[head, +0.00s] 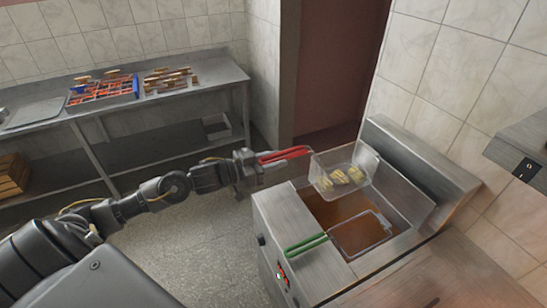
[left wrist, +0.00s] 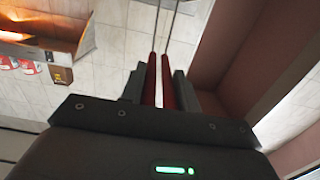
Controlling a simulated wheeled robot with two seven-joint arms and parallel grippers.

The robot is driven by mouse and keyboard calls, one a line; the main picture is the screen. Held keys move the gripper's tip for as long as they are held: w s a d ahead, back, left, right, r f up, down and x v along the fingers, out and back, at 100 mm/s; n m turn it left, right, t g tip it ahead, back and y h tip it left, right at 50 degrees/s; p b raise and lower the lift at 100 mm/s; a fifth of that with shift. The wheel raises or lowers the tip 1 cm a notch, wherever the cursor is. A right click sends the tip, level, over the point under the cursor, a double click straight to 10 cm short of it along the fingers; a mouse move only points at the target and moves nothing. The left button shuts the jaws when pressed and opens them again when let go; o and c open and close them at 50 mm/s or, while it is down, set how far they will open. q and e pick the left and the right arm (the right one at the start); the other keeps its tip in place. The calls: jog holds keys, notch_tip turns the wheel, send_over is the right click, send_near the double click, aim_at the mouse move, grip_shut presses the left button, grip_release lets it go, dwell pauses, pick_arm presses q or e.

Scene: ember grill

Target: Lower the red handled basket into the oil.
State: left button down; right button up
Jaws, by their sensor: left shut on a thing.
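The red handle (head: 285,154) belongs to a wire basket (head: 343,172) holding several yellowish pieces of food. My left gripper (head: 256,163) is shut on the red handle, which also shows between the fingers in the left wrist view (left wrist: 158,82). The basket is held above the back part of the fryer, over the brown oil (head: 332,208), and looks roughly level. A second basket with a green handle (head: 306,244) sits in the front part of the oil (head: 362,235). My right gripper is not in view.
The steel fryer (head: 277,215) has a raised back panel (head: 419,165) by the tiled wall. A steel table (head: 205,78) at the back left holds a tray of red items (head: 103,91) and several skewers (head: 170,79). A grey box (head: 530,150) juts from the right wall.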

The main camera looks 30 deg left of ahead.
pick_arm(q)
notch_tip(320, 180, down, 20)
jog(key=b, duration=1.6)
jog(key=shift+f, duration=0.2)
jog(key=shift+f+b, duration=0.75)
jog(key=shift+f, duration=0.25)
jog(key=shift+f+b, duration=0.3)
jog(key=shift+f, duration=0.4)
jog(key=c, duration=1)
grip_release()
jog(key=shift+o, duration=0.3)
jog(key=shift+f, duration=0.2)
jog(key=b+v, duration=0.1)
jog(key=v, duration=1)
jog(key=shift+b, duration=0.4)
jog(key=shift+w+r, duration=0.1)
